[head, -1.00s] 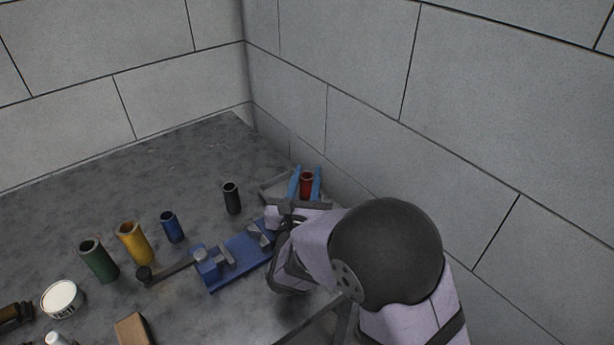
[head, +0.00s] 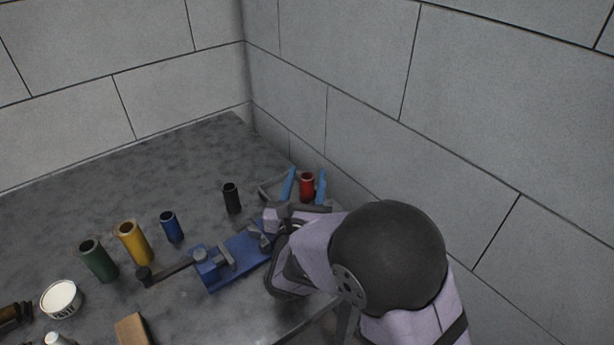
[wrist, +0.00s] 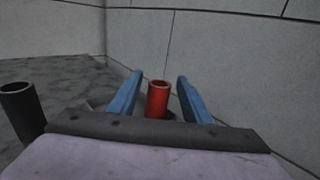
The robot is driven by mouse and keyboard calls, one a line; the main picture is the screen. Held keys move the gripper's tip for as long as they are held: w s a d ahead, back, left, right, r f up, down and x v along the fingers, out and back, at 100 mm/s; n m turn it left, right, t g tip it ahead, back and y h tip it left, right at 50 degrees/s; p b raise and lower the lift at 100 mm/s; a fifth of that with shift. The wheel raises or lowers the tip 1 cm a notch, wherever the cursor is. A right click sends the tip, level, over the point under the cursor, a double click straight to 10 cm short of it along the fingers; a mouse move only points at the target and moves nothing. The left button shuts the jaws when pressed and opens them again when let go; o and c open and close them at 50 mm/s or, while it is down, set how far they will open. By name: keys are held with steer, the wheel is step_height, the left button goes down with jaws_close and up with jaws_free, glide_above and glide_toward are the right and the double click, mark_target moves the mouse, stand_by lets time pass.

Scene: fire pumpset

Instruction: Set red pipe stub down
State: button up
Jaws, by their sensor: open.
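The red pipe stub (head: 307,186) stands upright near the table's back right edge, by the wall. In the wrist view the red pipe stub (wrist: 158,99) is between the two blue fingers, with a gap on each side. My gripper (head: 306,178) is open around it, and its fingers are apart from the stub. The stub's lower end is hidden behind the gripper body, so I cannot see its contact with the table.
A black pipe stub (head: 231,198) stands left of my gripper. A blue vise (head: 236,262) with a dark handle lies nearer. Blue (head: 172,227), yellow (head: 135,243) and green (head: 99,260) stubs stand farther left. The wall is close on the right.

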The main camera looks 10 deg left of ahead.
steer(key=s+b, duration=0.1)
steer(key=s, duration=1)
steer(key=shift+s, duration=0.1)
